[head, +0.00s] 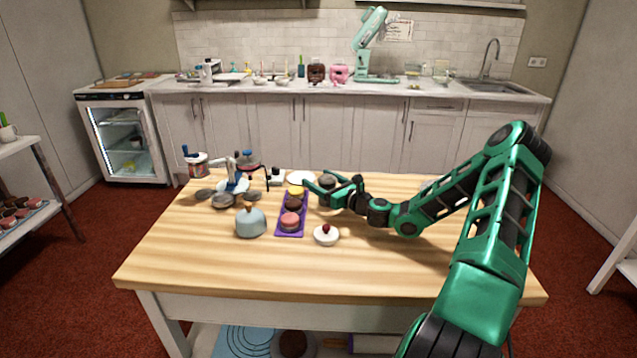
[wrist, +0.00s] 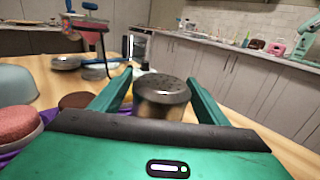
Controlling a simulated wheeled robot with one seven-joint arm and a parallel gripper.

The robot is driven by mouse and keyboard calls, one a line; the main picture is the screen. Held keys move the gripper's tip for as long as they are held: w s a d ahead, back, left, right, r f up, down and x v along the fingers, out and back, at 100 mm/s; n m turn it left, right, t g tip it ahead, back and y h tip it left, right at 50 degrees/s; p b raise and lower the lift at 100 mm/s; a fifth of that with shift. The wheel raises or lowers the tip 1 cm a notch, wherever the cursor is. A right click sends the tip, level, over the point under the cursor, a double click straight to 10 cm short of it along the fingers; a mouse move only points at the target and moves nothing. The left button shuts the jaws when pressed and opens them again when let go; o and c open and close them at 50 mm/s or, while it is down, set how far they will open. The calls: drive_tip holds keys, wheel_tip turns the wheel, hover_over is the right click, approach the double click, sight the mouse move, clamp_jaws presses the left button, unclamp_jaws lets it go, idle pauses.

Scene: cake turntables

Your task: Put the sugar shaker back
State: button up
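The sugar shaker (wrist: 162,95) is a dark, short cylinder with a grey, perforated-looking domed metal top. Whether the shaker's base touches the table is hidden.
A purple tray (head: 282,232) with cakes lies just left of my gripper. A blue-grey dome (head: 251,223), a small white cake (head: 326,235), a stand (head: 233,183) and a red-and-white tub (head: 196,165) are also on the wooden table (head: 230,275). The table's front is clear.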

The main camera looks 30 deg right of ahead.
sight(334, 187)
drive_tip(key=shift+s, duration=0.15)
drive_tip(key=s, duration=0.4)
drive_tip(key=s+d, duration=0.1)
drive_tip(key=s, duration=0.2)
drive_tip(key=s+d, duration=0.1)
drive_tip(key=s, duration=0.3)
drive_tip(key=shift+s+d+r, duration=0.1)
drive_tip(key=shift+s, duration=0.2)
